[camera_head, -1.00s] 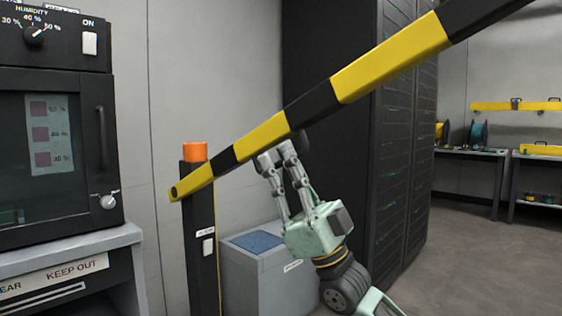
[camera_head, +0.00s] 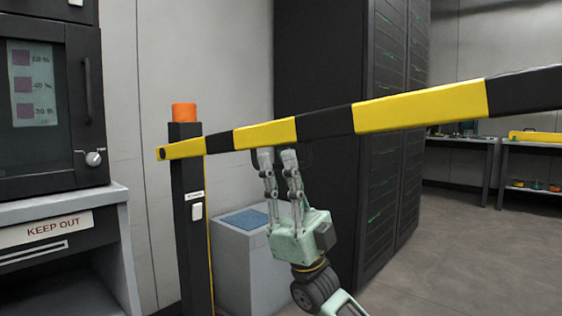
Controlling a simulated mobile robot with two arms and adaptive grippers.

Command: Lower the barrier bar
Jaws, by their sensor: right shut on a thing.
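The yellow and black barrier bar (camera_head: 420,108) runs from its dark post (camera_head: 186,225) at the left to the right edge of the head view. It slopes slightly up to the right. An orange cap (camera_head: 184,112) tops the post. My right gripper (camera_head: 278,156) reaches up from below, with its fingertips at the bar's underside near a yellow section. It is shut on the bar or on a dark part under it; the exact contact is partly hidden. My left gripper is not in view.
A grey box with a blue top (camera_head: 246,219) stands just right of the post. Dark server racks (camera_head: 345,150) stand behind the bar. At the left is a cabinet on a grey bench (camera_head: 60,203). Open floor (camera_head: 450,250) lies at the right.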

